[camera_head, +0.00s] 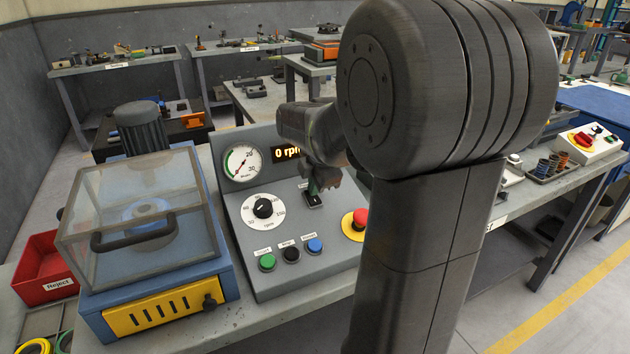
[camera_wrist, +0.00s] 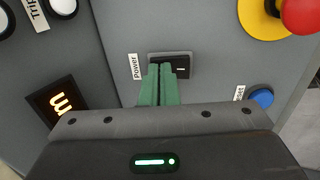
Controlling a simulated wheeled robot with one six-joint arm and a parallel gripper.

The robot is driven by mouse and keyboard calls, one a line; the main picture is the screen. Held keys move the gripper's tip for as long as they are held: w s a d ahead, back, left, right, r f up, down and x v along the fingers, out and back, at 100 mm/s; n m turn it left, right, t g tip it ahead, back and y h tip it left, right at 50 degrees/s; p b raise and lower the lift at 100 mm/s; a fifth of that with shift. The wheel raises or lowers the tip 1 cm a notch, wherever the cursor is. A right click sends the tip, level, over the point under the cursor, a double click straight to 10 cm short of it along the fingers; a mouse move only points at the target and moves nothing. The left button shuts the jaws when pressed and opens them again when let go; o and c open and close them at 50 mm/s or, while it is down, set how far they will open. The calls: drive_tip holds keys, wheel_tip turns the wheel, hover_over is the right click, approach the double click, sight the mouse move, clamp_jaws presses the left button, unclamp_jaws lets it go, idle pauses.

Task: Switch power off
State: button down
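The power switch is a black rocker (camera_wrist: 183,68) in the wrist view, beside a "Power" label on the grey control panel (camera_head: 290,265). It carries a white dash mark; part of it is hidden behind my fingertips. My gripper (camera_wrist: 160,70) has its two green fingers pressed together, with nothing between them. The tips are over the left part of the rocker; I cannot tell if they touch it. In the head view my gripper (camera_head: 313,188) is right above the switch (camera_head: 314,200).
The panel has a gauge (camera_head: 243,163), a dial (camera_head: 263,208), green (camera_head: 267,262), black (camera_head: 291,254) and blue (camera_head: 315,246) buttons, and a red emergency stop (camera_head: 360,217). A clear-lidded blue machine (camera_head: 150,215) stands left of it. A red Reject bin (camera_head: 45,270) is further left.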

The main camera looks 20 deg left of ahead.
drive_tip(key=shift+f, duration=0.3)
drive_tip(key=shift+s+d, duration=0.1)
drive_tip(key=shift+s+d+f, duration=0.2)
drive_tip(key=shift+f, duration=0.05)
drive_tip(key=shift+s+d+b, duration=0.25)
drive_tip(key=shift+d+b, duration=0.05)
drive_tip(key=shift+b, duration=0.05)
drive_tip(key=shift+r+p, duration=0.3)
drive_tip(key=p+v, duration=0.2)
drive_tip(key=v, duration=1.1)
drive_tip(key=shift+w+r+p, duration=0.15)
drive_tip(key=shift+r+p, duration=0.25)
drive_tip(key=shift+r, duration=0.1)
